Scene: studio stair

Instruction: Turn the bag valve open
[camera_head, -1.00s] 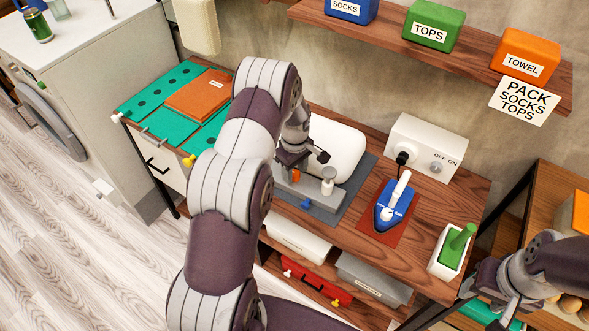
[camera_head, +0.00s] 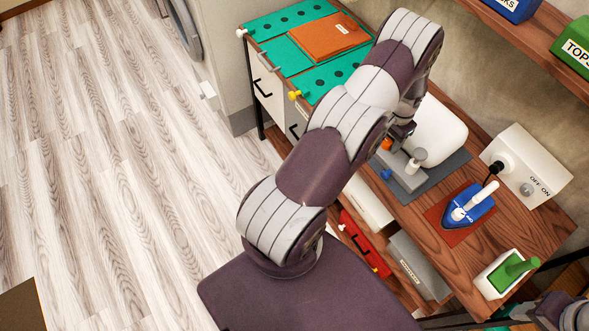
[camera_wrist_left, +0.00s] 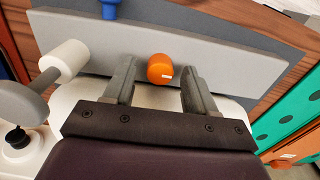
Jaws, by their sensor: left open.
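The white bag (camera_head: 440,132) lies on the wooden bench, with a grey bar (camera_head: 408,176) along its front. An orange knob (camera_head: 387,144) stands on the bar; I take it for the bag valve. In the left wrist view the orange knob (camera_wrist_left: 161,68) sits between the fingertips of my left gripper (camera_wrist_left: 158,72), with a gap at each side. The left gripper is open. A blue knob (camera_wrist_left: 110,9) and a white cylinder on a grey post (camera_wrist_left: 62,62) are also on the bar. My right gripper is barely visible at the bottom right edge, its fingers unclear.
A blue iron (camera_head: 471,205) stands on a red mat right of the bag. Behind it is a white OFF/ON box (camera_head: 527,170). A teal board (camera_head: 301,57) bears an orange folder. Open floor lies left.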

